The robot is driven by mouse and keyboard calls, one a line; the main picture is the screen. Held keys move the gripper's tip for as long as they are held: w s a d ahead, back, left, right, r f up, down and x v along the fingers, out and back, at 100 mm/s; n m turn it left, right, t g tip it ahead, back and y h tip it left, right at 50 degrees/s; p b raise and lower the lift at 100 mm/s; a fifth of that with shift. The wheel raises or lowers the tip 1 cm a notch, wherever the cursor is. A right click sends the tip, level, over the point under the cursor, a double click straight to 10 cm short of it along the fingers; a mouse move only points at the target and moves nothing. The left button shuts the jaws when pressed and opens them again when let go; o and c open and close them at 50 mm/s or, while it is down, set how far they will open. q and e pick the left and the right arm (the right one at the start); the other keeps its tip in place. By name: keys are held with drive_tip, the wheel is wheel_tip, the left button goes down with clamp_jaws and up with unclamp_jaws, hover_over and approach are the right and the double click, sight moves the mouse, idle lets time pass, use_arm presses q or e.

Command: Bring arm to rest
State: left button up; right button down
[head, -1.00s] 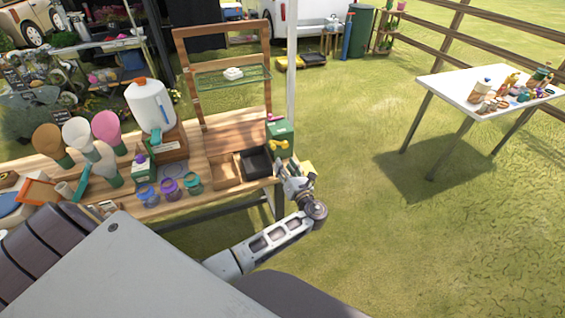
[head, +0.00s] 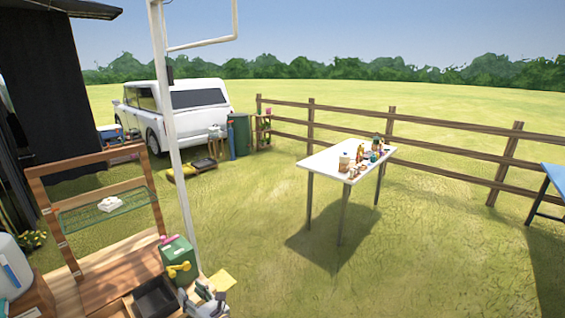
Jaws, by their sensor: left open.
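My left gripper (head: 206,295) shows at the bottom edge of the head view, at the right end of the wooden workbench (head: 105,258). It is open, with nothing seen between its fingers. It appears beside the black tray (head: 157,298) and in front of the green box (head: 178,262) with a yellow handle-like piece. The rest of the left arm is below the picture. My right gripper is out of view.
A white metal post (head: 172,130) rises behind the bench end. A white table (head: 325,160) with bottles and small items stands on open grass to the right. A wooden fence (head: 400,138), a white car (head: 180,105) and a blue table (head: 552,175) lie farther off.

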use_arm(q)
drive_tip(key=w+d+f+n+h, duration=0.2)
drive_tip(key=d+f+n+h, duration=0.25)
drive_tip(key=f, duration=0.25)
drive_tip(key=w+d+f+n+h, duration=0.25)
drive_tip(key=f+n+h, duration=0.2)
drive_tip(key=f, duration=0.35)
drive_tip(key=s+d+f+n+g+h, duration=0.15)
drive_tip(key=s+f+n, duration=0.25)
drive_tip(key=f, duration=0.5)
drive_tip(key=s+f+n+g+h, duration=0.1)
drive_tip(key=s+f+n+h, duration=0.25)
drive_tip(key=f, duration=0.45)
drive_tip(key=s+a+f+n+g, duration=0.2)
drive_tip(key=s+f+n, duration=0.2)
drive_tip(key=s+f, duration=0.5)
drive_tip(key=s+a+f+n+g, duration=0.2)
drive_tip(key=s+f+n, duration=0.2)
drive_tip(key=s+f, duration=0.5)
drive_tip(key=s+f+g, duration=0.2)
drive_tip(key=s, duration=1.3)
drive_tip(key=s+f+n+g, duration=0.1)
drive_tip(key=s+f, duration=0.2)
drive_tip(key=s, duration=1.2)
drive_tip(key=shift+s+a+g, duration=0.35)
drive_tip(key=shift+s, duration=0.05)
